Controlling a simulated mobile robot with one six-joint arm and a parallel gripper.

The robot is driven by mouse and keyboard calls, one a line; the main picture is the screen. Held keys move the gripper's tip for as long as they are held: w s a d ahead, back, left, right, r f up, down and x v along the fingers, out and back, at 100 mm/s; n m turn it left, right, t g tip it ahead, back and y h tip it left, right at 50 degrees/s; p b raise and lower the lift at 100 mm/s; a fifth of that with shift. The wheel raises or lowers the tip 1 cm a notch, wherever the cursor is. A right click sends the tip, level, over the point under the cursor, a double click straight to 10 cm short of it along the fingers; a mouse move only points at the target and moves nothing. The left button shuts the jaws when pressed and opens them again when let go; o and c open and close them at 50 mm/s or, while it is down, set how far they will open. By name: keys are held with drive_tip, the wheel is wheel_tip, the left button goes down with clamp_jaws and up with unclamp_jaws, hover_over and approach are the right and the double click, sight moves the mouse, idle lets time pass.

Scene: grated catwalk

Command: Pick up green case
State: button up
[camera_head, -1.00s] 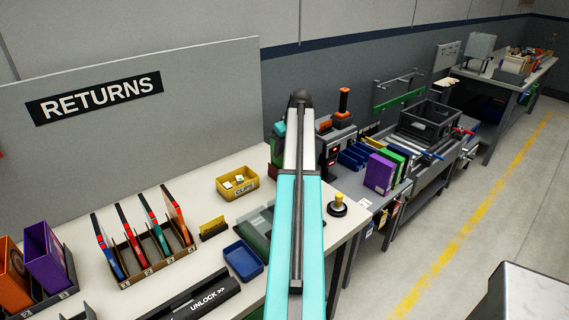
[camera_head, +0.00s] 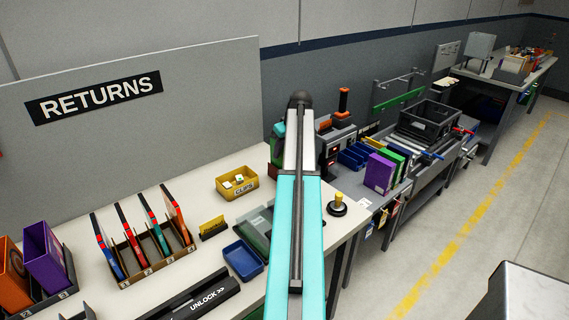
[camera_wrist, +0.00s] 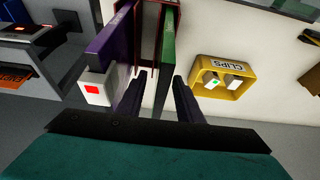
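In the wrist view a thin green case (camera_wrist: 166,55) stands on edge in a dark red holder, beside a purple case (camera_wrist: 112,42). My gripper (camera_wrist: 160,85) is open, with one dark finger on each side of the green case's near end. Gaps show between the fingers and the case, so it does not look clamped. In the head view my arm hides the gripper and most of this spot; a bit of green (camera_head: 277,147) shows beside the arm.
A white block with a red square (camera_wrist: 96,88) is close left of my fingers. A yellow clips bin (camera_wrist: 222,78) stands to the right. The head view also shows a blue tray (camera_head: 243,258), a slotted rack of cases (camera_head: 150,262) and a black-based yellow knob (camera_head: 337,205).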

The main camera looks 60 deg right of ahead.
clamp_jaws()
drive_tip(key=shift+r, duration=0.1)
idle(0.3)
drive_tip(key=shift+r+b, duration=1.3)
drive_tip(key=shift+r, duration=3.9)
